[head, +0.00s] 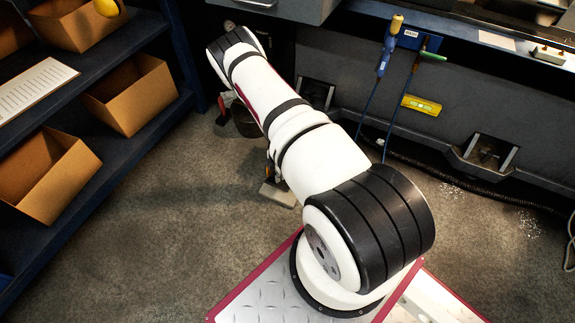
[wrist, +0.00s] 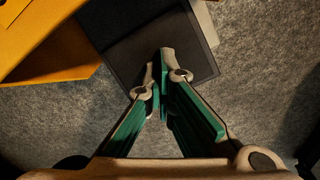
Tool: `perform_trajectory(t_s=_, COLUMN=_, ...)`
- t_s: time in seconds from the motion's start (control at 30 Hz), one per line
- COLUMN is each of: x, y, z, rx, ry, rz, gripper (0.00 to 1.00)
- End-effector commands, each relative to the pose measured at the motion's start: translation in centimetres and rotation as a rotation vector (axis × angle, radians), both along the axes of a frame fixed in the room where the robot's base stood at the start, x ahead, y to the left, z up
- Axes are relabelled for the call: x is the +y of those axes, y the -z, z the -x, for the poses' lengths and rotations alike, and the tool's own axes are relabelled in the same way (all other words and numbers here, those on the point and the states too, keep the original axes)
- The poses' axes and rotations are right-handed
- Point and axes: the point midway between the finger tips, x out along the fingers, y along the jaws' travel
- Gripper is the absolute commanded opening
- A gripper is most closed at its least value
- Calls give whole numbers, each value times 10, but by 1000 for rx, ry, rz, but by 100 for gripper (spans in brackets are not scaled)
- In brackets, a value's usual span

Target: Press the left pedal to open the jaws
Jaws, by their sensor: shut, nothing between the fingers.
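In the wrist view, my gripper (wrist: 165,62) is shut and empty, with its two fingertips together. The fingertips appear over a dark flat plate (wrist: 128,50) near the floor, which looks like a pedal; I cannot tell whether they touch it. A yellow housing (wrist: 50,50) lies to its left, and a pale grey edge (wrist: 206,22) shows at its far right. In the head view, my arm hides the gripper and most of the pedal area; a grey plate (head: 280,194) shows on the floor beside the arm. Which pedal is under the gripper cannot be told.
Blue shelving (head: 150,120) with cardboard bins (head: 130,95) stands at the left. The grey machine base (head: 340,60) runs along the back, with recesses (head: 488,152), hanging tools (head: 388,45) and a dark hose (head: 440,175) by the floor. Floor at left front (head: 150,220) is clear.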

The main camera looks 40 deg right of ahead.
Motion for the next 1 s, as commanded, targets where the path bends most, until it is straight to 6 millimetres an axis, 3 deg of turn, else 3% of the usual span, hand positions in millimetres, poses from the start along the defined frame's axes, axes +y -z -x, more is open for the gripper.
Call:
perform_trajectory(t_s=0.53, x=2, y=-62, z=1, rx=1, ry=-1, rz=-3, gripper=0)
perform_trajectory(t_s=1.0, x=2, y=-65, z=1, rx=1, ry=-1, rz=-4, gripper=0)
